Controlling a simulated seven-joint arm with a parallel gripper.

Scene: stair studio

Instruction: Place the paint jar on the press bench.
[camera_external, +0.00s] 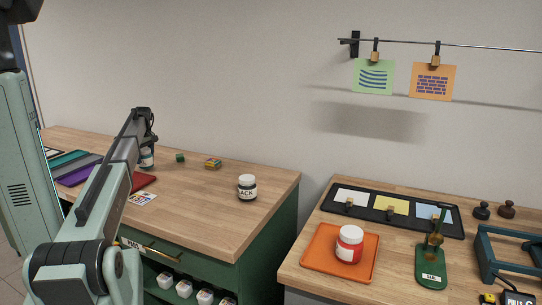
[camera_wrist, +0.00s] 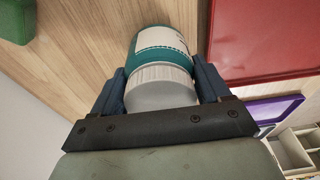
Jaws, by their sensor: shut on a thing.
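My gripper (camera_external: 148,143) is at the back of the left wooden bench, shut on a paint jar (camera_external: 147,158) with a white lid and a teal and white label. In the wrist view my gripper (camera_wrist: 161,76) has one finger on each side of the jar (camera_wrist: 162,45), near its lid. I cannot tell whether the jar touches the bench top. The bench on the right (camera_external: 290,268), probably the press bench, carries an orange tray (camera_external: 314,262) with a red and white jar (camera_external: 349,244), and a green hand press (camera_external: 431,268).
A black-labelled jar (camera_external: 247,188) stands near the left bench's right end. Small blocks (camera_external: 213,163) and a red tray (camera_wrist: 265,40) lie near my gripper. A gap separates the benches. A black rack of cards (camera_external: 375,207) and dark blue frame (camera_external: 490,258) occupy the right bench.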

